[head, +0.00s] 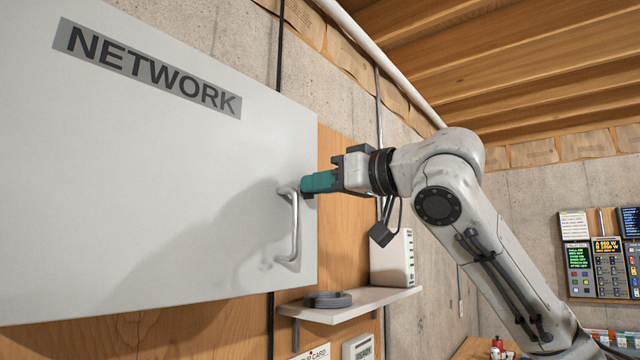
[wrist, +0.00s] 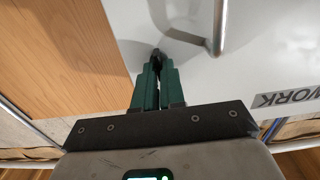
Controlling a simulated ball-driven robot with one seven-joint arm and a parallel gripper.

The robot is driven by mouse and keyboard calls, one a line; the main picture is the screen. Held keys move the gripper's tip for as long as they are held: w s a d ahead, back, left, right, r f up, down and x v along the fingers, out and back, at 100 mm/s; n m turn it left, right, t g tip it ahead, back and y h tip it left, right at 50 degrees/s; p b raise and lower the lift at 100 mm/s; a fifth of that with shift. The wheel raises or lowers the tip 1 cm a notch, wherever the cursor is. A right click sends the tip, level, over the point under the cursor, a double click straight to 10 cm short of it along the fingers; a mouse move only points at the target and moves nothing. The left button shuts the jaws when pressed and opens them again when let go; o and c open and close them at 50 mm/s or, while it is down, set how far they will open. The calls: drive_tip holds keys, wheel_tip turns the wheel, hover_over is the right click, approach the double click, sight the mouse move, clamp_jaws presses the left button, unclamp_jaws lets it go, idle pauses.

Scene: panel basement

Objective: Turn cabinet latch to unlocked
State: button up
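The grey-white NETWORK cabinet (head: 150,190) fills the left of the head view, its door closed against the wall panel. A small dark latch (wrist: 156,53) sits near the door's edge in the wrist view, beside the upper end of the silver handle (head: 294,230). My gripper (head: 306,184) is at the door's right edge, just right of the handle's top. In the wrist view its green fingers (wrist: 158,65) are close together with the dark latch between their tips. The fingers hide part of the latch, and its exact angle is hard to tell.
The metal handle (wrist: 219,30) stands out from the door close to my fingers. Below, a small shelf (head: 345,305) holds a dark coil (head: 328,299) and a white box (head: 392,258). A display panel (head: 606,255) hangs on the far right wall.

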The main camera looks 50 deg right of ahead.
clamp_jaws()
drive_tip(key=shift+n, duration=0.3)
drive_tip(key=shift+a+f+n+b, duration=0.15)
drive_tip(key=shift+n+b, duration=0.1)
drive_tip(key=shift+n, duration=2.6)
drive_tip(key=shift+a+f+n+b, duration=0.1)
drive_tip(key=shift+f+n+b, duration=0.1)
drive_tip(key=shift+n, duration=2.7)
drive_tip(key=shift+a+f+n+b, duration=0.15)
drive_tip(key=shift+n+b, duration=0.1)
drive_tip(key=shift+n, duration=2.6)
